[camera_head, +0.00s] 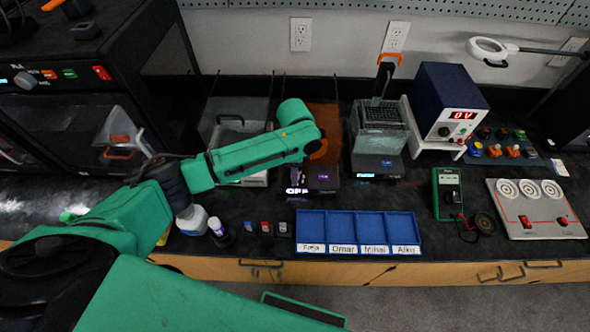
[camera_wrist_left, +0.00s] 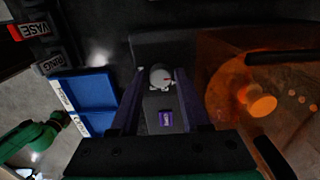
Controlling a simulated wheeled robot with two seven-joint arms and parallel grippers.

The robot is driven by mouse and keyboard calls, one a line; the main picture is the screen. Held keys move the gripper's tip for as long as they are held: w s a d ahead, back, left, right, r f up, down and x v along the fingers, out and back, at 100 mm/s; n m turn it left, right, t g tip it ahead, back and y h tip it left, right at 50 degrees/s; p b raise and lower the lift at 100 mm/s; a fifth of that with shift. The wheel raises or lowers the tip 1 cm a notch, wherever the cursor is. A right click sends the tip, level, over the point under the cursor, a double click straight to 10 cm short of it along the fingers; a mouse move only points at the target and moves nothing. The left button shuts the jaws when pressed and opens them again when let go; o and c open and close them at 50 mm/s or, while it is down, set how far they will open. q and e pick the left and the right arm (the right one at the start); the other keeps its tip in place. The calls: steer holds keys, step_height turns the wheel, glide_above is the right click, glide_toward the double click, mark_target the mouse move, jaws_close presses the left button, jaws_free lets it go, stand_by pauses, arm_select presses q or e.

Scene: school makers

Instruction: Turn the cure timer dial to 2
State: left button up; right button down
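The cure station with its orange see-through cover (camera_head: 322,120) stands at the back of the bench in the head view. My left gripper (camera_wrist_left: 157,80) is open, one finger on each side of the dial. I cannot tell whether the fingers touch it. In the head view my left arm reaches over the station and the dial is not clearly visible. My right gripper is not in view.
The orange cover (camera_wrist_left: 238,95) is close to the right of my left gripper in the wrist view. A blue compartment tray (camera_head: 342,228) and small dark blocks (camera_head: 266,228) lie in front of the station. A dark boxy device (camera_head: 378,165) stands to its right.

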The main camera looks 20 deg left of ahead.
arm_select(q)
jaws_close()
steer(key=shift+r, duration=0.1)
steer(key=shift+r+m+p, duration=0.1)
steer(key=shift+m+p, duration=0.55)
steer(key=shift+m, duration=0.35)
steer(key=m+p, duration=0.1)
steer(key=m, duration=0.2)
steer(key=shift+w, duration=0.1)
steer(key=m+p, duration=0.1)
steer(key=m, duration=0.9)
steer(key=shift+m+p, duration=0.3)
